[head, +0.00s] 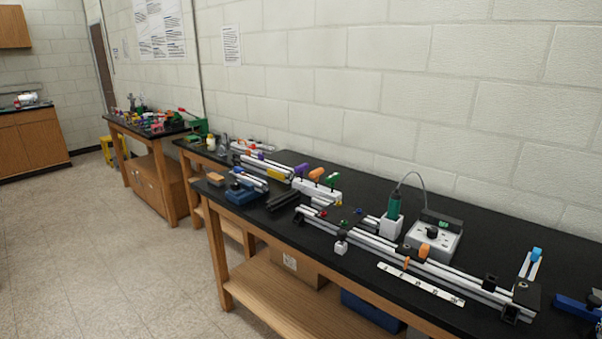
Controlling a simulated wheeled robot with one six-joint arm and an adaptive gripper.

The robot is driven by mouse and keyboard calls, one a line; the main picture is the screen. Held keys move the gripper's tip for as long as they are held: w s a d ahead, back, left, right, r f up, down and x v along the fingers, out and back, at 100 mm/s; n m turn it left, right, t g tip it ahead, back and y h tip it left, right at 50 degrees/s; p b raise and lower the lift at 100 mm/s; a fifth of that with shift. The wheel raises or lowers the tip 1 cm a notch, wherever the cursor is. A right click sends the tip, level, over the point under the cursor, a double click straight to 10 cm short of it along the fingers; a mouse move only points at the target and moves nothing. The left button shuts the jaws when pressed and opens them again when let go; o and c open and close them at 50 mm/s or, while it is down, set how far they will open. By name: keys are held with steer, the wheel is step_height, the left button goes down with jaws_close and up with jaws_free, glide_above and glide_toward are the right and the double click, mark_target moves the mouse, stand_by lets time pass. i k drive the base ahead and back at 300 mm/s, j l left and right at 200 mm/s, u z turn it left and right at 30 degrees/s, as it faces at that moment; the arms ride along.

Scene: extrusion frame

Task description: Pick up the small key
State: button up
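Three coloured handles, purple (300,168), orange (316,173) and green (333,179), stand upright in a white holder (315,189) on the black bench (510,232). They look like key handles, but I cannot tell which, if any, is the small key. An orange piece (424,250) stands at the aluminium extrusion frame (455,272), and a smaller orange piece (406,262) is just left of it.
A green tool in a white holder (391,225) stands beside a grey box with a dark knob (434,241). A white ruler-like strip (421,284) lies near the front edge. A blue vise-like item (242,193) is at the bench's left end. Open floor (120,260) lies left.

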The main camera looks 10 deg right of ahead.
mark_target(300, 168)
steer(key=i+j+z, duration=0.1)
steer(key=i+j, duration=0.15)
steer(key=j, duration=0.4)
steer(key=i+j, duration=0.25)
steer(key=j, duration=0.4)
steer(key=i+j+z, duration=0.15)
steer(key=j, duration=0.5)
steer(key=i+j, duration=0.35)
steer(key=j, duration=0.35)
steer(key=i+j+z, duration=0.15)
steer(key=j, duration=0.55)
steer(key=i+j, duration=0.2)
steer(key=j, duration=0.5)
steer(key=i+j+z, duration=0.15)
steer(key=j, duration=0.55)
steer(key=i+j, duration=0.2)
steer(key=j, duration=0.5)
steer(key=z, duration=0.05)
